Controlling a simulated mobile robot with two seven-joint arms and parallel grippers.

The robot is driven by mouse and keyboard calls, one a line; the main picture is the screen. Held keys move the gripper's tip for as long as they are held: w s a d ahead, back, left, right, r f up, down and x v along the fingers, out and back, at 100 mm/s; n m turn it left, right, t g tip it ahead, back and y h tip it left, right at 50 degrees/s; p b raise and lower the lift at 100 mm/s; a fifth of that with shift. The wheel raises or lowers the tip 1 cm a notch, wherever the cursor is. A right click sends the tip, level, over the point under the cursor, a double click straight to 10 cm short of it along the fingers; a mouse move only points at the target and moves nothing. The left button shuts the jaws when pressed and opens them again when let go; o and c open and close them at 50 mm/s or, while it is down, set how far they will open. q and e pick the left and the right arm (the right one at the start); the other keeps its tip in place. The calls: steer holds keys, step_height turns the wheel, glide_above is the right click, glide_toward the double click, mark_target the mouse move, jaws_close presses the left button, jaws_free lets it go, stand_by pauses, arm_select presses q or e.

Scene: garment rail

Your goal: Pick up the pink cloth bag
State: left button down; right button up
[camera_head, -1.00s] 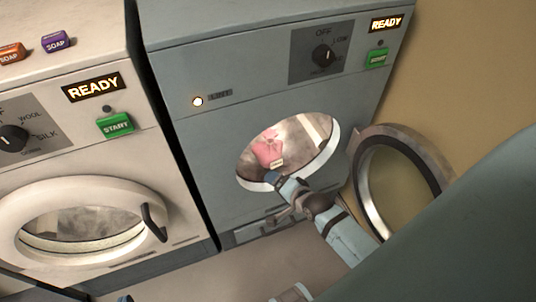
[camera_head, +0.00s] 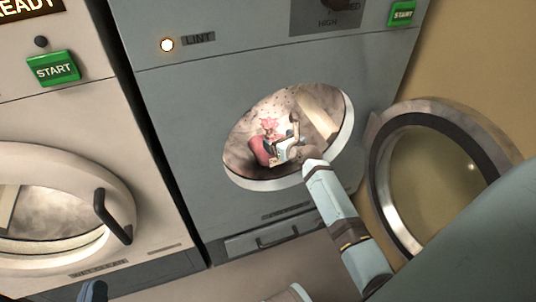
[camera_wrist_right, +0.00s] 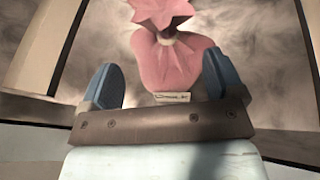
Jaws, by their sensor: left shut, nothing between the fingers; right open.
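The pink cloth bag (camera_head: 259,151), with a gathered neck and ruffled top, lies inside the drum of the grey dryer (camera_head: 190,120). In the right wrist view the bag (camera_wrist_right: 168,62) is just beyond my fingers, with a small pale tag at its lower edge. My right gripper (camera_head: 284,146) reaches through the round opening and is beside the bag. Its blue fingertips (camera_wrist_right: 160,82) are spread, with the bag's lower part between or just past them; I cannot tell whether they touch it. My left gripper (camera_head: 93,291) shows only partly at the bottom left edge, shut and empty.
The dryer's round door (camera_head: 402,215) stands open at the right of the opening. A cream machine (camera_head: 140,200) with a closed door and dark handle (camera_head: 112,216) stands at the left.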

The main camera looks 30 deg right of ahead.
mark_target(268, 134)
steer(key=b+x, duration=0.1)
steer(key=x, duration=0.2)
steer(key=shift+w+f, duration=0.2)
steer(key=shift+w+f+b, duration=0.25)
steer(key=shift+w+b, duration=0.2)
steer(key=shift+b, duration=0.05)
steer(key=b+x, duration=0.1)
steer(key=x, duration=0.1)
steer(key=shift+w+d+f, duration=0.1)
steer(key=shift+w+f, duration=0.1)
steer(key=shift+w, duration=0.05)
steer(key=shift+w+f+b, duration=0.1)
steer(key=shift+w+b, duration=0.3)
steer(key=shift+w, duration=0.15)
arm_select(q)
steer(key=shift+s+d+r+t+h, duration=0.15)
steer(key=shift+d+r+t+h, duration=0.2)
steer(key=shift+d+h, duration=0.5)
arm_select(e)
steer(key=shift+s, duration=0.15)
jaws_close()
